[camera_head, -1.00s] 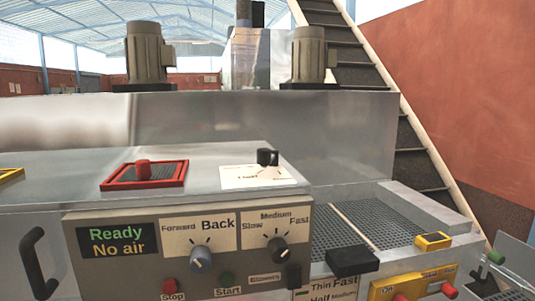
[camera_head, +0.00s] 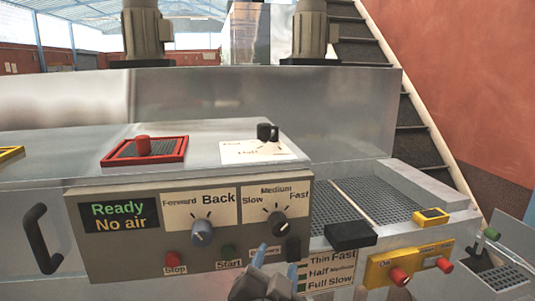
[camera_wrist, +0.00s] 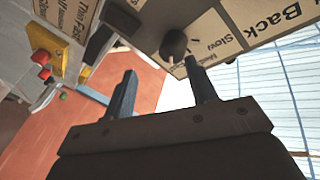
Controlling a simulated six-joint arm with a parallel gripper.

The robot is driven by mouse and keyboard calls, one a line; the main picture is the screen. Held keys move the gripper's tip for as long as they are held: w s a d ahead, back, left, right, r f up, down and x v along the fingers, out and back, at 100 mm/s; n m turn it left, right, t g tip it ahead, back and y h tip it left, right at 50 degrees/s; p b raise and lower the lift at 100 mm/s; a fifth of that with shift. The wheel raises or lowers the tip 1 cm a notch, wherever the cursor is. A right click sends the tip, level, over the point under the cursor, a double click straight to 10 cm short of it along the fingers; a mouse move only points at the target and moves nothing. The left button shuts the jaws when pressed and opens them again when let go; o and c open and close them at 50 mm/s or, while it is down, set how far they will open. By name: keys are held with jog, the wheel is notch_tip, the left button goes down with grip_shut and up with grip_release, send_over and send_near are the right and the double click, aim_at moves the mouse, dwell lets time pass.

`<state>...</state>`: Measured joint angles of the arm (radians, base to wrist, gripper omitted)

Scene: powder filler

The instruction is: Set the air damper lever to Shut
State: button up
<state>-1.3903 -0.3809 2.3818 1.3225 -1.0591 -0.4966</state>
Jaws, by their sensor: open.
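A black lever (camera_head: 267,132) stands on a white label plate on top of the control box, towards its right end. Its lettering is too small to read surely, so I cannot confirm that it is the air damper lever or read its setting. My gripper (camera_head: 268,254) is at the bottom of the head view, in front of the control box's lower right part, below and nearer than that lever. In the wrist view its two fingers (camera_wrist: 160,82) are apart with nothing between them. The lever is not recognisable in the wrist view.
The control box has a "Ready / No air" display (camera_head: 114,217), a Forward/Back knob (camera_head: 202,232), a speed knob (camera_head: 277,223) and a red Stop button (camera_head: 172,258). A black block (camera_head: 350,235) juts out at right. A red-framed panel (camera_head: 145,150) lies on top.

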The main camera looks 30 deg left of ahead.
jog(key=w+a+r+m+t+h, duration=0.1)
jog(key=a+r+m, duration=0.3)
jog(key=r+m, duration=0.3)
jog(key=w+a+r+m+h, duration=0.1)
jog(key=a+r+m, duration=0.2)
jog(key=r+m, duration=0.35)
jog(key=m+h, duration=0.2)
jog(key=m, duration=1.7)
send_near(267, 127)
jog(key=w+a, duration=0.1)
jog(key=w, duration=0.3)
jog(key=w+a, duration=0.1)
jog(key=w, duration=0.3)
jog(key=w+a+f, duration=0.1)
jog(key=w, duration=0.3)
jog(key=shift+w, duration=0.4)
grip_shut()
jog(key=shift+a+h, duration=0.2)
jog(key=shift+h, duration=0.2)
